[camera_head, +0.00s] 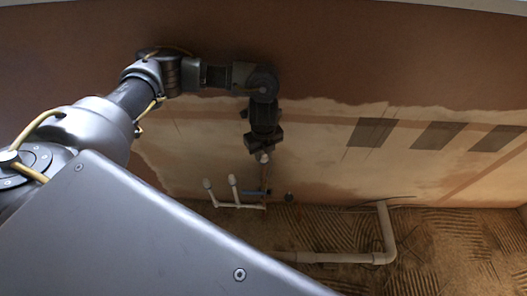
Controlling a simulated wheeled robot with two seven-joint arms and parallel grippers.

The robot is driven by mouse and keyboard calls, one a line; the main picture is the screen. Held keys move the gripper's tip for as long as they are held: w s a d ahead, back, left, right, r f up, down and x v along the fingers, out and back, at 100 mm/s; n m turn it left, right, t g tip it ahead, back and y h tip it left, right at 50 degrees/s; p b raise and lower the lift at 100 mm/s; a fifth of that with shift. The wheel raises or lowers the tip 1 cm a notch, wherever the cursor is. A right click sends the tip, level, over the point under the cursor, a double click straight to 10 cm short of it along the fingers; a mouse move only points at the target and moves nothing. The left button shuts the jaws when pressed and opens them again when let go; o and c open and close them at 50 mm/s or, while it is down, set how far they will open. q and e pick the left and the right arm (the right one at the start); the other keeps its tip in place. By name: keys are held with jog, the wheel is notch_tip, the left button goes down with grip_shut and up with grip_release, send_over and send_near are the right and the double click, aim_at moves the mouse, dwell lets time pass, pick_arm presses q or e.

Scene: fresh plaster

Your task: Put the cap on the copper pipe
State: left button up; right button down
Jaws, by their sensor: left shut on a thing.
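My left gripper (263,149) points down in front of the wall, its fingers shut on a small pale cap (263,158). The cap shows just below the fingertips. The thin copper pipe (266,178) stands upright directly below the cap, near the foot of the wall. The cap and the pipe's top look very close in the picture. I cannot tell whether they touch or whether the cap sits over the pipe end. My right gripper is not in view.
Two white upright pipes (232,188) with pale tops stand left of the copper pipe. A blue piece (252,192) and a small dark round thing (289,197) are by its foot. A thick beige pipe (386,230) bends across the ridged floor (450,250) at right.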

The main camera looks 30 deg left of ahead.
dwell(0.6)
pick_arm(q)
jog(key=o, duration=1.5)
jog(key=shift+r+p, duration=0.1)
jog(key=shift+p, duration=0.3)
jog(key=shift+r+p, duration=3.4)
jog(key=shift+p, duration=0.2)
grip_shut()
